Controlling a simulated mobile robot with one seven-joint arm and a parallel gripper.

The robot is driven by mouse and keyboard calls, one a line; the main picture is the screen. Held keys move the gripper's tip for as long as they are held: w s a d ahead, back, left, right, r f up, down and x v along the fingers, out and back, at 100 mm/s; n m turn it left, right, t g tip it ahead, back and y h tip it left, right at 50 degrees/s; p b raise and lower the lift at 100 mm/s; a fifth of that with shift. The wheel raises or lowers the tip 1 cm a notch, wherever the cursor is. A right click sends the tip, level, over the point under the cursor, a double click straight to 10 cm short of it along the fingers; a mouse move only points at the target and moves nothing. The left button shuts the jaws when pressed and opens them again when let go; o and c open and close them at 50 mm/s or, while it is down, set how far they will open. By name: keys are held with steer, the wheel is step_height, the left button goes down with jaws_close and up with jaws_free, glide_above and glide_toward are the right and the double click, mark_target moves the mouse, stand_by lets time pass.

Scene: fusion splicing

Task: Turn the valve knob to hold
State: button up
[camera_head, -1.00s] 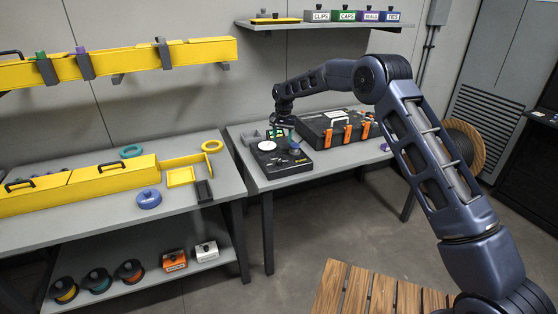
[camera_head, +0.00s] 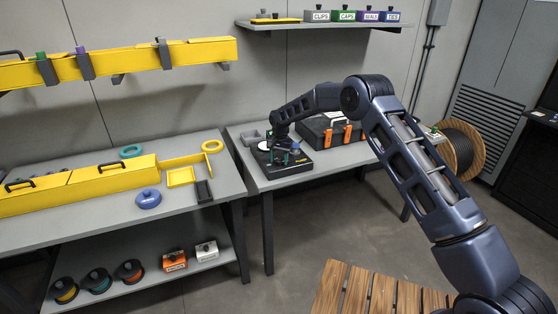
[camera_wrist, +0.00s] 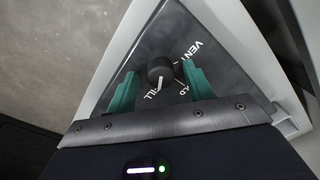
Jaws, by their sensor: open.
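The black valve knob (camera_wrist: 160,67) is on a dark panel (camera_wrist: 148,45) in the wrist view. White lettering around it reads VENT at upper right, FILL below, and a partly hidden word ending in LD at lower right. A white mark below the knob lies toward FILL; I cannot tell whether it is the pointer. My gripper (camera_wrist: 160,74) is open, with one teal finger on each side of the knob; contact is not clear. In the head view my gripper (camera_head: 283,155) is over the black device (camera_head: 299,170), hiding the knob there.
A black case with orange latches (camera_head: 323,129) stands behind and right of the device. The left table (camera_head: 226,180) holds yellow channels (camera_head: 110,182) and a blue round container (camera_head: 148,198).

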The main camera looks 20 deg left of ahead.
steer(key=shift+f, duration=0.2)
steer(key=c, duration=1)
steer(key=shift+o, duration=0.2)
steer(key=n, duration=0.5)
steer(key=shift+n, duration=0.4)
steer(key=n, duration=0.5)
steer(key=shift+w+n, duration=0.15)
steer(key=shift+n, duration=0.25)
